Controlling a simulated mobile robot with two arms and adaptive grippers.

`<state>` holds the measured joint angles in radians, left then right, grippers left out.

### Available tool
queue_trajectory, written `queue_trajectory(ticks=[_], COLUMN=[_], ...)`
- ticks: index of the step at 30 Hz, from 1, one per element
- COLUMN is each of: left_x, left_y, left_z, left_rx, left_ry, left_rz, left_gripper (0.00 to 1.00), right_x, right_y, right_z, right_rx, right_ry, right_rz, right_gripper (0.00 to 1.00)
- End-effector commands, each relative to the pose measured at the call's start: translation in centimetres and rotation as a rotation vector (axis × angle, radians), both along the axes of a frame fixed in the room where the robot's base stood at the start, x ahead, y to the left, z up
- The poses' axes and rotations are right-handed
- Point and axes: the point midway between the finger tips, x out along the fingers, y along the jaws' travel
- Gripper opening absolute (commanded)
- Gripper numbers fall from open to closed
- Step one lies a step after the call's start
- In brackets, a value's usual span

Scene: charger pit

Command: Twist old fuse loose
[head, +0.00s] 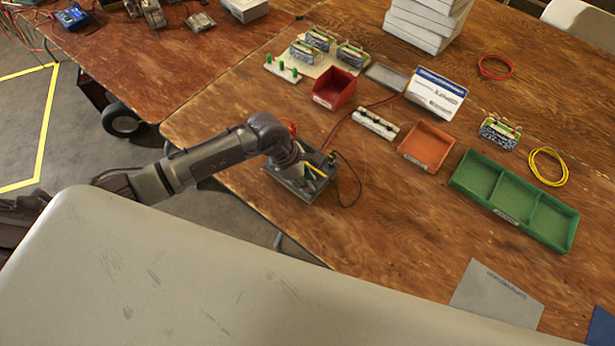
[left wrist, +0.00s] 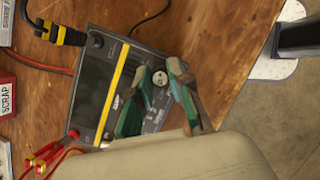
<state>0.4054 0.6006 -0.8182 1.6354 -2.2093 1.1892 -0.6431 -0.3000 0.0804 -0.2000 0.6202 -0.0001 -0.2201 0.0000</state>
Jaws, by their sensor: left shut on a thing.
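The dark charger box (head: 290,187) sits near the left edge of the wooden table, under my left arm. In the left wrist view the charger (left wrist: 88,97) shows a yellow stripe across its top. A small round grey cap with a slot, which looks like the old fuse (left wrist: 160,78), is on the charger's face. My left gripper (left wrist: 160,73) is shut on it, with one green-and-brown finger on each side. In the head view my left gripper (head: 303,165) comes down over the charger, and the fuse is hidden there. My right gripper is not in view.
A red scrap bin (head: 335,92) stands behind the charger, near a white block with green pegs (head: 283,68). An orange tray (head: 427,147) and a green divided tray (head: 515,199) lie to the right. Red and black cables run by the charger. The front middle of the table is clear.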

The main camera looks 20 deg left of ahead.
Motion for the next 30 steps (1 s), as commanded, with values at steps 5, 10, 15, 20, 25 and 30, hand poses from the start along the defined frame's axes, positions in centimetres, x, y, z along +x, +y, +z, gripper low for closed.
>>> queue_trajectory(ticks=[5,10,15,20,25,30], left_x=[0.0,0.0,-0.1,-0.1,0.0,0.0], left_y=[0.0,0.0,0.0,0.0,0.0,0.0], left_z=[0.0,0.1,0.2,0.1,0.0,0.1], left_rx=[0.000,0.002,0.001,0.000,0.001,0.000], left_ry=[-0.001,0.001,0.001,0.000,-0.001,-0.001], left_rz=[0.001,0.026,0.132,0.195,0.201,0.207], left_gripper=[0.00,0.00,0.00,0.00,0.00,0.00], right_x=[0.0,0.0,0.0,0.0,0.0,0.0], right_y=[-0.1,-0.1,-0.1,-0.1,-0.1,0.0], right_z=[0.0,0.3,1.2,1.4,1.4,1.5], right_rx=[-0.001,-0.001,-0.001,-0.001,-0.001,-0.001], right_ry=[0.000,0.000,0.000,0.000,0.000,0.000], right_rz=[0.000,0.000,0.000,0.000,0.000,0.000], right_gripper=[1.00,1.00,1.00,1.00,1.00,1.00])
